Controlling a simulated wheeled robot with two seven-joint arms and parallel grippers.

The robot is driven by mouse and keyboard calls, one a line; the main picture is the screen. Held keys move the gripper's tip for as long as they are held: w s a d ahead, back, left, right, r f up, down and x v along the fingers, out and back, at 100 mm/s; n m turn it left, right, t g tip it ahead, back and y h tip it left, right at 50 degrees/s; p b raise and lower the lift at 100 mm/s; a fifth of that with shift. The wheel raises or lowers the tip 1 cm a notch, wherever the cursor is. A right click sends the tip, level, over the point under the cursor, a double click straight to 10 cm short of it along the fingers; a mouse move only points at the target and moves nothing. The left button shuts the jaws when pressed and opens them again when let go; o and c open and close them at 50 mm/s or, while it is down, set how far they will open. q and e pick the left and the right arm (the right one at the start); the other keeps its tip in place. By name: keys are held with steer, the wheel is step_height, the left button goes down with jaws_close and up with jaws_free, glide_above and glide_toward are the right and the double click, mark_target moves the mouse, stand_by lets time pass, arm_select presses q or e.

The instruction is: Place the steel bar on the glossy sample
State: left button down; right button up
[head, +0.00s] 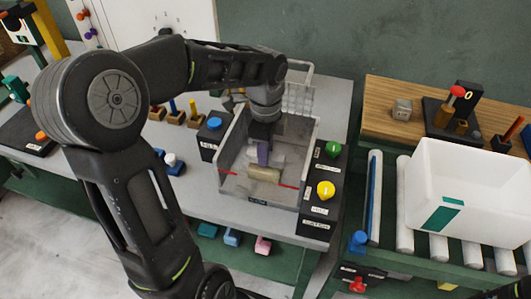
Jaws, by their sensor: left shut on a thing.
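My left gripper (264,153) reaches down into a clear-walled grey box (232,185) on the bench, shut on a small bar. The bar is largely hidden by the gripper, and I take it to be the steel bar. A beige block (264,175) lies inside the box just in front of the fingers. A pale grey piece shows beside the fingers on the right. I cannot tell which piece is the glossy sample, nor whether the held bar touches anything. My right gripper is not in view.
A black panel right of the box carries a green button (333,149) and a yellow button (326,189). A blue button (214,124) stands at its left. A white bin (460,230) sits on rollers at the right. Box walls surround the gripper closely.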

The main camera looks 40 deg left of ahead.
arm_select(q)
steer(key=shift+f, duration=0.6)
steer(key=shift+f, duration=0.2)
steer(key=c, duration=1.1)
jaws_free()
steer(key=shift+r, duration=0.15)
step_height(320, 180, up, 12)
steer(key=shift+r+b, duration=0.1)
steer(key=shift+b, duration=0.2)
